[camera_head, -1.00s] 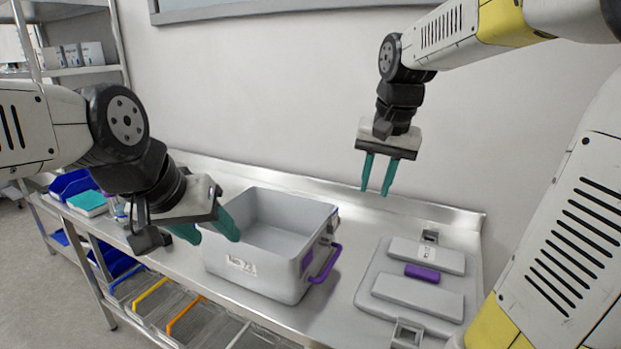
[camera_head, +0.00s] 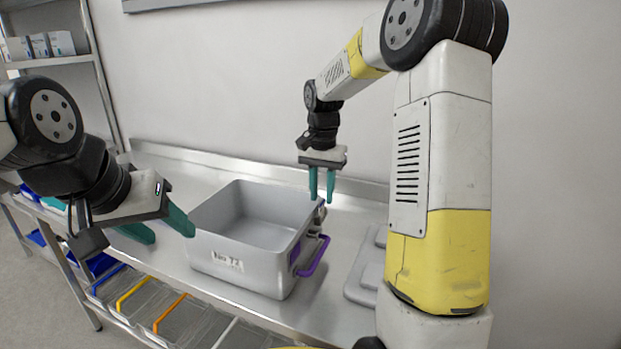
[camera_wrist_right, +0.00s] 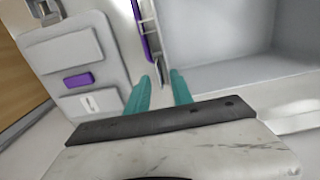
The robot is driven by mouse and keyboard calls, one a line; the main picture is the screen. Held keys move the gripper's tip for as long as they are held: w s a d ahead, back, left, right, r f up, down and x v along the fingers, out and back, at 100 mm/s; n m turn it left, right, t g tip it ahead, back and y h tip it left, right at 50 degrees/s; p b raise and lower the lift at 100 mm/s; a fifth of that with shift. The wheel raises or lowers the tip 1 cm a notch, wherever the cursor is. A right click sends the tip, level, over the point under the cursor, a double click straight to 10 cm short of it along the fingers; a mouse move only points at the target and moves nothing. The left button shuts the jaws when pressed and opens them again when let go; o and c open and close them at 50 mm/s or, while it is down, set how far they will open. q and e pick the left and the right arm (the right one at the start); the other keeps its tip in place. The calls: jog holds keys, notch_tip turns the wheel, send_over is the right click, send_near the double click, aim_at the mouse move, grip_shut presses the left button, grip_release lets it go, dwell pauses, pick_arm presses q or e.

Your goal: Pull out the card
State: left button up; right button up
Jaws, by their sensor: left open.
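I cannot clearly make out a separate card. My right gripper (camera_head: 321,193) is open, pointing down above the box's back right corner. In the right wrist view the fingers (camera_wrist_right: 161,78) point toward the box's side, with a thin grey part showing between their tips. My left gripper (camera_head: 172,228) is open and empty, in front of and left of the box.
The grey lid (camera_head: 366,272) lies right of the box, partly hidden by my right arm. In the right wrist view the lid (camera_wrist_right: 110,45) shows a purple block. Below the bench edge are bins with coloured rims (camera_head: 133,292). A wall stands behind the bench (camera_head: 165,165).

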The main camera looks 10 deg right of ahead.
jog(key=shift+f, duration=0.7)
grip_shut()
dwell(1.6)
jog(key=shift+r, duration=3.8)
